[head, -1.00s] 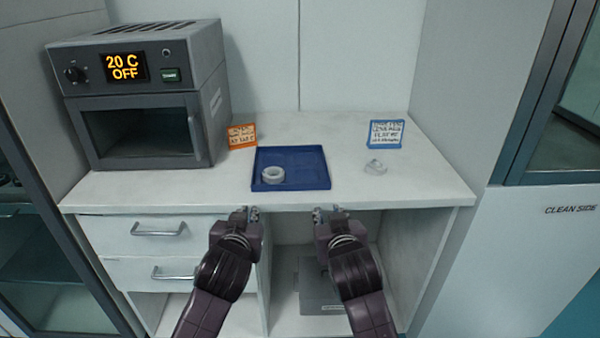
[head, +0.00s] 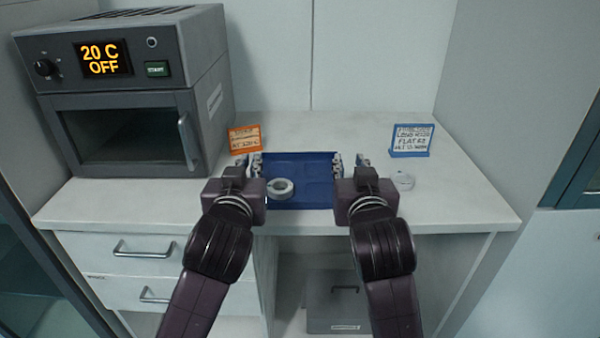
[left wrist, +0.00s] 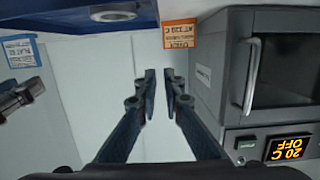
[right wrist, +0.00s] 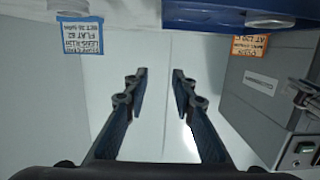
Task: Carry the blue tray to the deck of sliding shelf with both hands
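I cannot make out the sliding shelf.
A grey oven (head: 130,95) reading 20 C OFF stands on the left, close to my left gripper. An orange label (head: 244,139) and a blue label (head: 411,140) stand behind. Drawers are below left.

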